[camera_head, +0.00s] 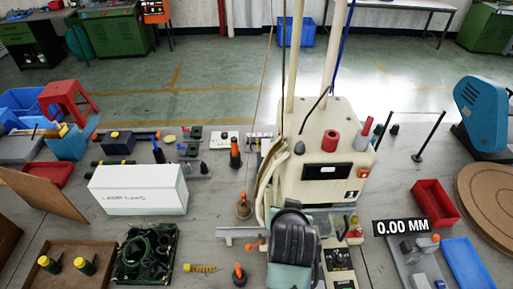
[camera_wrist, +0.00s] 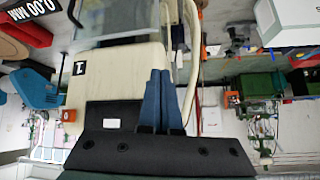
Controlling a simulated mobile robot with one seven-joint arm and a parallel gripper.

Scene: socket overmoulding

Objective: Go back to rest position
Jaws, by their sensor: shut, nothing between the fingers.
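My gripper (camera_wrist: 160,75) shows in the wrist view as two blue fingers pressed together, shut with nothing between them. The fingers overlap the cream moulding machine (camera_wrist: 124,72) in that view, which looks upside down. In the head view the same cream machine (camera_head: 320,135) stands at the centre, with a red knob, a dark display and a label "1". A dark grey rounded part with a teal block sits low in front of the machine and looks like the end of my arm; its fingers cannot be made out there.
A white box (camera_head: 138,190) stands left on the grey table. A wooden tray (camera_head: 52,258) and a tray of dark green parts (camera_head: 146,252) lie front left. A "0.00 MM" display (camera_head: 401,226), a red bin (camera_head: 435,203) and a blue tray (camera_head: 467,265) are right.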

